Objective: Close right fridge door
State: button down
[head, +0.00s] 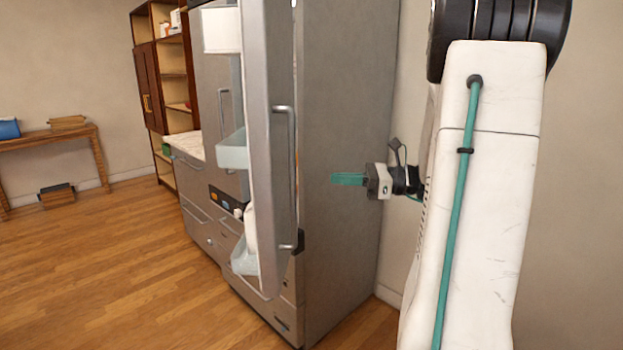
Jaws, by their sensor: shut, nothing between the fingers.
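The right fridge door (268,80) is a tall grey steel panel with a vertical bar handle (291,170) on its outer face. It stands open, swung out from the fridge, and shows nearly edge-on. Pale bins (233,152) on its inner side face left. My gripper (348,179) has teal fingers and is shut and empty. In the picture it is right of the door, in front of the grey side wall of the fridge (345,90), pointing left. It is apart from the door. The fridge interior is mostly hidden behind the door.
My white arm fills the right. Grey drawers (215,235) and a counter (185,146) stand left of the fridge, with a brown shelf cabinet (165,90) beyond. A wooden bench (55,142) is at the far left. The wooden floor (110,270) in front is clear.

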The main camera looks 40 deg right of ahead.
aim_at(273, 177)
jog(key=x, duration=1.3)
jog(key=shift+s, duration=0.1)
jog(key=shift+a, duration=0.15)
jog(key=shift+w, duration=0.2)
